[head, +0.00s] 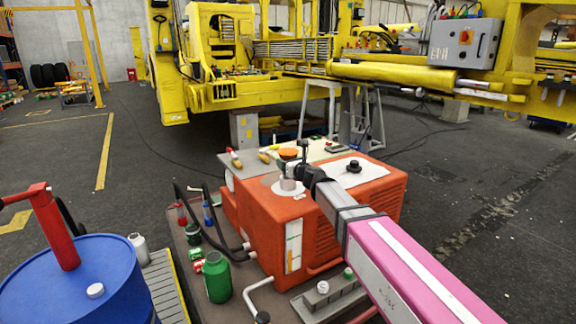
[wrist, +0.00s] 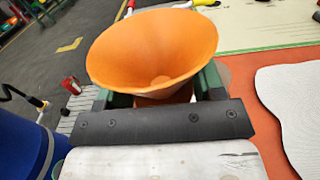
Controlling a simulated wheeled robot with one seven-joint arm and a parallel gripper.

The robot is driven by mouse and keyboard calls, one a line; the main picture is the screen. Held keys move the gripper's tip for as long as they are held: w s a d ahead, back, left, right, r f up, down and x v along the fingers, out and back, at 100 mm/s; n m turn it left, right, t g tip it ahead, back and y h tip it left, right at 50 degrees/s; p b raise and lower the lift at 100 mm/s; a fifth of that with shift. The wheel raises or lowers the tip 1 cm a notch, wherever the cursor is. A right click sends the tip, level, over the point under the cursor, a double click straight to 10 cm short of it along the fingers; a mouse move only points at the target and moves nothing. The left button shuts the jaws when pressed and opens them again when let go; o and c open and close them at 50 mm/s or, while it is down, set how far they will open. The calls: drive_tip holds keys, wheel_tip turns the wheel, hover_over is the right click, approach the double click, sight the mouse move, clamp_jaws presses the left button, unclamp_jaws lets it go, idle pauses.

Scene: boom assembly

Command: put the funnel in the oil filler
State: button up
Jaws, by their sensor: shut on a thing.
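The orange funnel (wrist: 152,45) stands wide end up between the dark fingers of my gripper (wrist: 162,90), which is shut on it. In the head view the funnel (head: 288,153) shows as a small orange disc at the end of my gripper (head: 298,170), above the orange power unit.
The orange unit (head: 262,232) carries a white pad with a black knob (head: 353,166). Screwdrivers (head: 236,158) lie on the bench behind. A blue drum (head: 75,285) with a red pump stands left; a green bottle (head: 217,278) and hoses are in front of the unit.

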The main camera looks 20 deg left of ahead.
drive_tip(key=shift+f, duration=0.45)
drive_tip(key=shift+f, duration=0.35)
drive_tip(key=shift+f, duration=0.25)
drive_tip(key=o, duration=0.9)
drive_tip(key=shift+r, duration=0.15)
